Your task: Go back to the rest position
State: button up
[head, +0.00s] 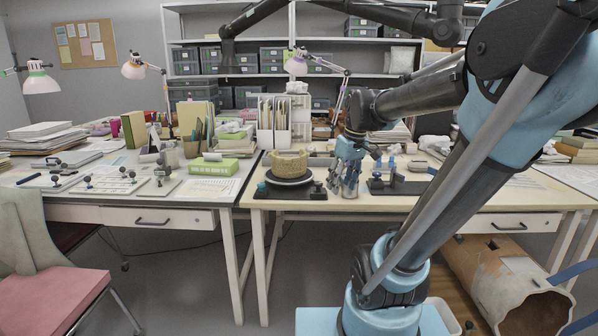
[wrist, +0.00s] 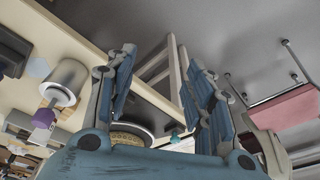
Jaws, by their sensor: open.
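My gripper (head: 349,184) is over the front part of the right-hand table, a little right of the tan, broken-rimmed pot (head: 288,163). The pot sits on a dark round stand (head: 289,181). In the wrist view my gripper (wrist: 160,88) has its two blue fingers spread wide, with nothing between them. Part of the pot (wrist: 128,136) shows low between the fingers, partly hidden by the gripper's palm. No contact between the gripper and the pot shows.
A dark block stand (head: 399,186) lies right of my gripper. A green box (head: 213,167) and a white board of sherd holders (head: 112,182) are on the left table. A pink chair (head: 52,295) is front left. A large brown tube (head: 505,283) lies below at right.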

jog(key=s+d+f+m, duration=0.2)
jog(key=s+f+m, duration=0.1)
jog(key=s+f, duration=0.3)
jog(key=s+d+f+m+h, duration=0.1)
jog(key=s+d+f+m, duration=0.2)
jog(key=s+f, duration=0.4)
jog(key=shift+s+d+f+h, duration=0.2)
jog(key=shift+s+d+h, duration=0.1)
jog(key=shift+s, duration=0.35)
